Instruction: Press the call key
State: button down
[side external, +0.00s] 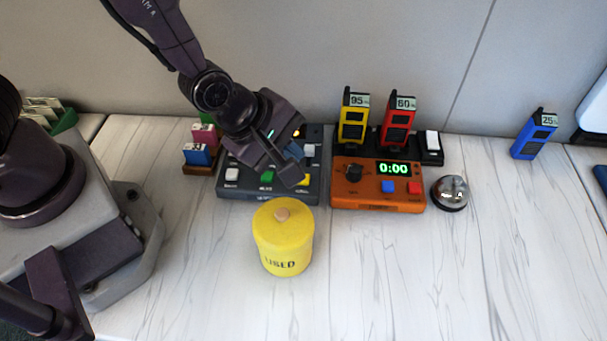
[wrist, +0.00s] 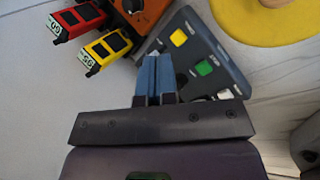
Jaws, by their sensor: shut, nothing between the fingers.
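A dark grey key panel (side external: 223,188) lies on the table, with a white key (side external: 231,174), a green key (side external: 267,176) and a yellow key (side external: 304,180) along its front. Another pale key (side external: 309,150) and an orange light (side external: 297,132) show behind. I cannot read which key is the call key. My gripper (side external: 295,152) is shut and empty over the panel's right back part. In the wrist view its blue fingers (wrist: 155,62) hide part of the panel (wrist: 205,42). Whether the fingertips touch the panel, I cannot tell.
A yellow lidded canister (side external: 284,250) marked USED stands in front of the panel. An orange timer box (side external: 378,204) reading 0:00 is at its right, with yellow (side external: 353,118) and red (side external: 397,122) radios behind. A bell (side external: 450,192) and blue radio (side external: 533,135) are further right.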

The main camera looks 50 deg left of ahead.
jog(key=w+n+t, duration=0.1)
jog(key=n, duration=0.1)
jog(key=w+r+n+t, duration=0.1)
jog(key=n, duration=0.1)
jog(key=w+r+n, duration=0.1)
jog(key=n, duration=0.2)
jog(key=shift+w+a+r+t, duration=0.2)
jog(key=shift+w+a+t, duration=0.05)
jog(key=shift+a+t, duration=0.15)
jog(key=shift+f, duration=0.15)
jog(key=shift+f, duration=4.3)
jog(key=shift+f, duration=0.1)
jog(key=shift+f, duration=0.3)
